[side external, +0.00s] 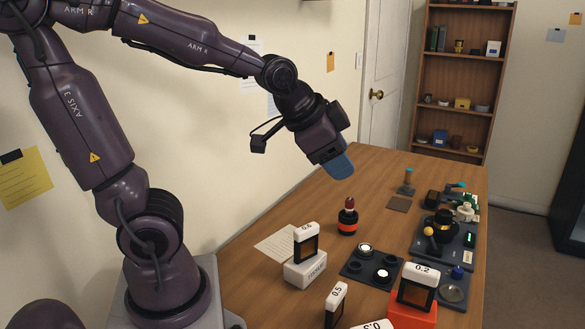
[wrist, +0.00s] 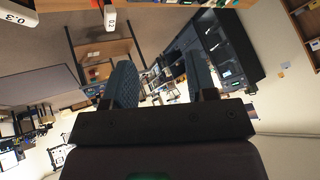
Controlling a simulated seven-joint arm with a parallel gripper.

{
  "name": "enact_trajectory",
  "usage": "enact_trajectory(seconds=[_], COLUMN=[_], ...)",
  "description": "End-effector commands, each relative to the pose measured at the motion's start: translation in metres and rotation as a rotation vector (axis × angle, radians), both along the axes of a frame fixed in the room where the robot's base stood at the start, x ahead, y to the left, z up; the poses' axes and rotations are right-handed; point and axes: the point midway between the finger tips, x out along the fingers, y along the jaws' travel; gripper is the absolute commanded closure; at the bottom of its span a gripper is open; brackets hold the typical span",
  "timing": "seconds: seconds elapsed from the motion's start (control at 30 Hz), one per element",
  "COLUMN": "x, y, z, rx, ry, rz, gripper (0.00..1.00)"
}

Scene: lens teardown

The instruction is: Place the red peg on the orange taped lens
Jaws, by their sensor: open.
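The orange taped lens (side external: 347,226) is a short dark cylinder with an orange-red band, upright on the table in the side view. A narrower dark piece with a red band, which looks like the red peg (side external: 349,203), stands upright on top of it. At this size I cannot tell how it is seated. My gripper (side external: 338,163) is in the air above and slightly left of the lens, with its blue fingers tilted down to the right, apart from it. In the wrist view my gripper (wrist: 156,85) has its two fingers spread, with nothing held between them.
A black tray (side external: 352,272) with round cups lies in front of the lens. A white block (side external: 304,274) holds a framed filter marked 0.6. An orange block (side external: 412,314) holds one marked 0.2. Dark fixtures (side external: 456,293) with small parts line the right edge. Table around the lens is clear.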

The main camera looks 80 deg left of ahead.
Motion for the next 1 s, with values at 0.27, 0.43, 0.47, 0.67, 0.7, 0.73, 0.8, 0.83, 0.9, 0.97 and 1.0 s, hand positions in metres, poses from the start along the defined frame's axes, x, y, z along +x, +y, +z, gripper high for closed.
enact_trajectory(seconds=[0.27,0.43,0.47,0.67,0.7,0.73,0.8,0.83,0.9,0.97,1.0], x=[-0.081,-0.092,-0.092,-0.091,-0.091,-0.091,-0.091,-0.091,-0.091,-0.091,-0.091], y=[-0.057,-0.063,-0.063,-0.062,-0.062,-0.062,-0.062,-0.062,-0.062,-0.062,-0.062], z=[0.013,0.012,0.012,0.013,0.012,0.012,0.012,0.012,0.012,0.012,0.012], rx=[-0.237,-0.260,-0.260,-0.259,-0.259,-0.259,-0.259,-0.259,-0.259,-0.259,-0.259], ry=[0.117,0.141,0.142,0.141,0.140,0.140,0.140,0.140,0.140,0.140,0.140], rz=[0.185,0.215,0.216,0.214,0.214,0.214,0.214,0.214,0.214,0.214,0.214], gripper=[0.48,0.48,0.48,0.48,0.48,0.48,0.48,0.48,0.48,0.48,0.48])
